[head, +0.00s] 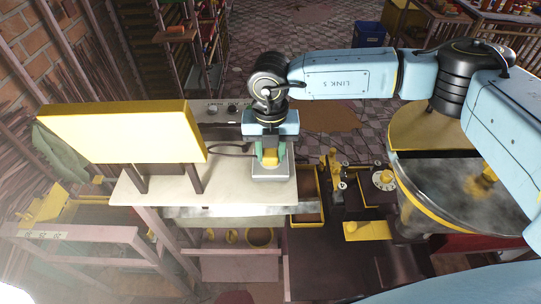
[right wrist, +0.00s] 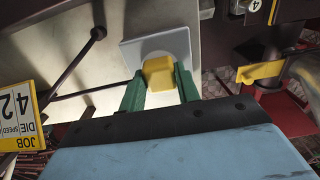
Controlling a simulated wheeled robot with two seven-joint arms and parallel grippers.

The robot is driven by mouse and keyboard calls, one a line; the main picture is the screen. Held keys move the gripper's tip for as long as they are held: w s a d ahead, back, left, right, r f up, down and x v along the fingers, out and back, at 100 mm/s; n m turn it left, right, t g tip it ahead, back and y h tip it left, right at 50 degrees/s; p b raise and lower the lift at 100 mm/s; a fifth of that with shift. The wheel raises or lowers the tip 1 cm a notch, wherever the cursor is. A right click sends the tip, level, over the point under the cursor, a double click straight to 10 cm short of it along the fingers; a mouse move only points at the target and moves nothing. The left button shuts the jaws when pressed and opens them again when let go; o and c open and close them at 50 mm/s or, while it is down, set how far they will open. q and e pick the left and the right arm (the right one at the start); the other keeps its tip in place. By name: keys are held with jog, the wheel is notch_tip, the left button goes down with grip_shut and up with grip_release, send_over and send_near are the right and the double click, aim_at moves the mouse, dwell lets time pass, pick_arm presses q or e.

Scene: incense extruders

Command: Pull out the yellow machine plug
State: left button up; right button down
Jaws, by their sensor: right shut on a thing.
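The yellow machine plug (head: 270,157) is at the grey socket plate (head: 271,175) on the right end of the pale bench top. My right gripper (head: 269,155) reaches down over it, its green fingers on both sides of the plug. In the right wrist view the yellow plug (right wrist: 158,73) is between the green fingertips (right wrist: 159,82), against the pale socket plate (right wrist: 152,47). The gripper is shut on it. I cannot tell whether the plug is fully seated in the socket. My left gripper is not in view.
A yellow-framed board (head: 125,135) stands on posts on the pale bench (head: 225,185), left of the plug. A dark cable (head: 230,149) lies behind the plug. A yellow-rimmed tray (head: 307,218) and a round yellow-rimmed machine (head: 455,210) stand to the right.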

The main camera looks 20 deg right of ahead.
aim_at(271, 153)
jog(key=shift+r, duration=0.2)
jog(key=shift+r+p, duration=1.4)
jog(key=shift+r, duration=1.45)
